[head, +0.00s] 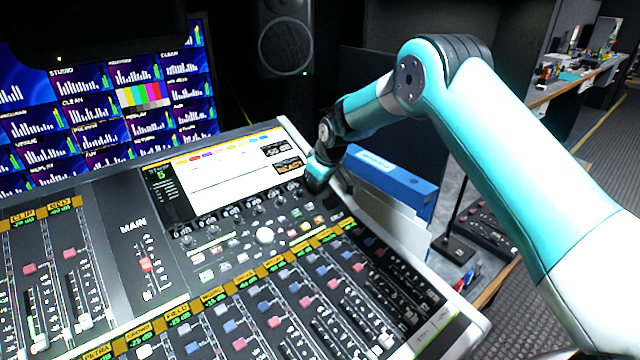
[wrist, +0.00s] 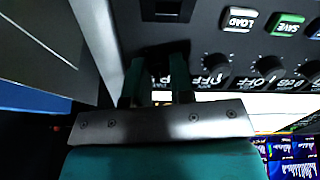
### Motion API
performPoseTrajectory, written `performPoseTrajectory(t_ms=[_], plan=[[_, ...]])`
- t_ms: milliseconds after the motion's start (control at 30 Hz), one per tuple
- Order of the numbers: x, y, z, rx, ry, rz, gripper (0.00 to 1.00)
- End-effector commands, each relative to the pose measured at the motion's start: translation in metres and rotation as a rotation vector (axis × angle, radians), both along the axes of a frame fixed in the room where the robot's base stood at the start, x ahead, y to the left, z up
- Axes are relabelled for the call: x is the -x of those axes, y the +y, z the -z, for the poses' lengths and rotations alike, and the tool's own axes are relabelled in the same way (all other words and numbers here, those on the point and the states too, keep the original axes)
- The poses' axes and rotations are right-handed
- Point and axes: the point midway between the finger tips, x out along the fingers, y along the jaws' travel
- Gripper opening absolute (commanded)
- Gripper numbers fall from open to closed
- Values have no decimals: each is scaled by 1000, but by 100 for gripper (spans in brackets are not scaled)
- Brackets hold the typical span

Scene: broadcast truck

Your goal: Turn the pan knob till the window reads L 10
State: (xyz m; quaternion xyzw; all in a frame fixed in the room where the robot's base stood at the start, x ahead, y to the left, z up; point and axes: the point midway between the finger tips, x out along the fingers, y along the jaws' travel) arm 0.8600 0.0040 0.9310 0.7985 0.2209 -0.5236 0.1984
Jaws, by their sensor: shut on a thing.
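My gripper (head: 318,182) is at the right end of the row of knobs below the console's screen. In the wrist view its two teal fingers (wrist: 158,88) are shut on a dark knob, taken to be the pan knob. The knob is mostly hidden between the fingers and in shadow, so its pointer does not show. A small dark window (wrist: 168,8) sits in the panel by the gripped knob, at the top of the wrist view. No reading can be made out in it.
Neighbouring knobs (wrist: 215,68) run in a row beside the fingers. Lit LOAD and SAVE keys (wrist: 287,24) sit close by. The console screen (head: 228,172) is behind the knobs. A blue binder (head: 392,178) stands right of the gripper, close to my arm.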

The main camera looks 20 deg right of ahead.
Motion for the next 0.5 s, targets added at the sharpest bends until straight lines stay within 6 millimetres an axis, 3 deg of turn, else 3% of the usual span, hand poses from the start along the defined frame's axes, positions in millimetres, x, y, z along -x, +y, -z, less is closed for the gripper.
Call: performPoseTrajectory(t_ms=[500], plan=[[0,-2,2,175,-73,-434,0]])
